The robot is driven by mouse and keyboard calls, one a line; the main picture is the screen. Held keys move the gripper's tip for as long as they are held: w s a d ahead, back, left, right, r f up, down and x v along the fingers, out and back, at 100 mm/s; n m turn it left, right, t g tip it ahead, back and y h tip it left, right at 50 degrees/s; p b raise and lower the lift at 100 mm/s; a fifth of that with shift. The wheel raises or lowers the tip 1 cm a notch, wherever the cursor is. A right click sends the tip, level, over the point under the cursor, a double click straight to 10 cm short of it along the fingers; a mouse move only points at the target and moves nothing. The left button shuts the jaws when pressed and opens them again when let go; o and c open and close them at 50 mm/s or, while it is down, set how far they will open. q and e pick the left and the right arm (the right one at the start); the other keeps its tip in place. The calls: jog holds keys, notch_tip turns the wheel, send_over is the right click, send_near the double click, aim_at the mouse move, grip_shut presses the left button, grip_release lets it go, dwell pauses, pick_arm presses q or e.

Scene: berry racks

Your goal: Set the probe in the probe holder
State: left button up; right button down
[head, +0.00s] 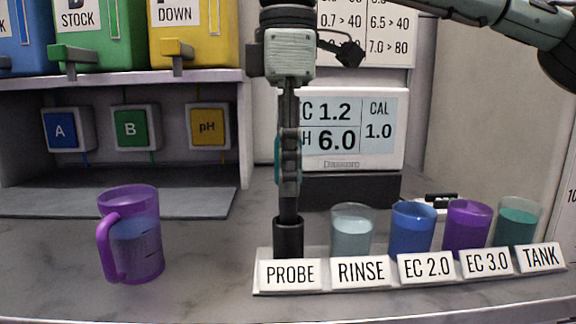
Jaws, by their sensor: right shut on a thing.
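My right gripper (289,185) hangs straight down at the middle of the head view, its fingers seen edge-on. It is shut on the probe, whose teal body (277,164) shows as a thin strip beside the fingers; the rest is mostly hidden behind them. The probe holder (288,239) is a black upright cup behind the PROBE label (290,273), directly below the gripper in the picture. Dark parts overlap at the holder's mouth, so I cannot tell how far the probe is inside it. My left gripper is not in view.
Right of the holder stand the clear rinse cup (352,230), blue cup (412,229), purple cup (467,224) and teal tank cup (518,223). A purple jug (132,235) stands at left. A meter (384,130) reading EC 1.2 is behind. The counter between jug and holder is clear.

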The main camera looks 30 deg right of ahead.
jog(key=shift+f+b, duration=0.25)
jog(key=shift+b, duration=0.1)
jog(key=c, duration=1.1)
grip_release()
jog(key=shift+r, duration=0.1)
notch_tip(320, 180, up, 12)
jog(key=shift+f, duration=0.1)
